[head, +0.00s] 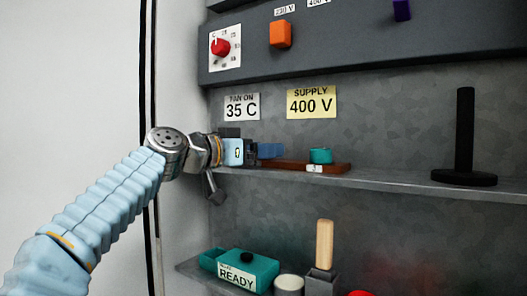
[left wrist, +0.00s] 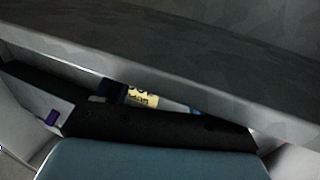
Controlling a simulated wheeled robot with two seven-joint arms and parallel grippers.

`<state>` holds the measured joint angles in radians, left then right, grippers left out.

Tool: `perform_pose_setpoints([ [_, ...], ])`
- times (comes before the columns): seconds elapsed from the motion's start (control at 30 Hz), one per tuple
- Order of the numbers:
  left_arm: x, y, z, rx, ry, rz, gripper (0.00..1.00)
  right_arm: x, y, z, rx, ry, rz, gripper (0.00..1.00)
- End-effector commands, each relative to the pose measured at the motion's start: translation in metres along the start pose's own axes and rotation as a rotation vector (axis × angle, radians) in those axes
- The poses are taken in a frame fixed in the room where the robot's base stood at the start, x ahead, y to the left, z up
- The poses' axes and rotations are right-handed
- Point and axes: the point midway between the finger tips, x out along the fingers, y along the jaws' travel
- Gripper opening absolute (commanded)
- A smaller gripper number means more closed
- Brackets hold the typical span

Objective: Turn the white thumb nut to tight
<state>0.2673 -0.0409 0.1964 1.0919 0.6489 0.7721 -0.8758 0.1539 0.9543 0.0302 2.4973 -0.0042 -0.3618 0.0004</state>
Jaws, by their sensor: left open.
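No white thumb nut can be made out clearly in either view. A brown board (head: 335,168) lies on the upper shelf with a teal round piece (head: 320,156) on it and a small white patch (head: 314,168) on its front edge; I cannot tell what the patch is. My left gripper (head: 267,151) is open at the left end of this board and covers part of that area. I cannot tell whether it touches anything. The left wrist view shows mostly a grey surface and dark parts close to the camera. My right gripper is not in view.
The upper shelf (head: 400,183) carries a black post on a round base (head: 465,140) at right. Above are a red knob (head: 220,47) and an orange switch (head: 280,34). Below stand a teal READY box (head: 250,266) and a wooden handle (head: 324,243). The shelf between board and post is clear.

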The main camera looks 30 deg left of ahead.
Motion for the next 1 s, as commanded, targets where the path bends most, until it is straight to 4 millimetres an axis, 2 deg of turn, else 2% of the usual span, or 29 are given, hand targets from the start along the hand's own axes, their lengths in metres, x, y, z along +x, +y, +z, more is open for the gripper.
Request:
perform_pose_setpoints([
  [0.23,-0.054,0.0,0.004,0.003,0.004,-0.005,0.68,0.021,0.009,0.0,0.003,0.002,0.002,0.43],
  [0.4,-0.095,0.0,0.002,0.002,0.003,-0.004,0.68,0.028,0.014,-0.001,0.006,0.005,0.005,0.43],
  [0.5,-0.112,0.0,0.001,0.001,0.003,-0.004,0.68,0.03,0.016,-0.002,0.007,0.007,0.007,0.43],
  [0.7,-0.129,0.0,0.001,0.001,0.001,-0.001,0.68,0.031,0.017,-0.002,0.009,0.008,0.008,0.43],
  [1.0,-0.13,0.0,0.001,0.0,0.0,-0.001,0.7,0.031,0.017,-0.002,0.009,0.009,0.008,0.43],
])
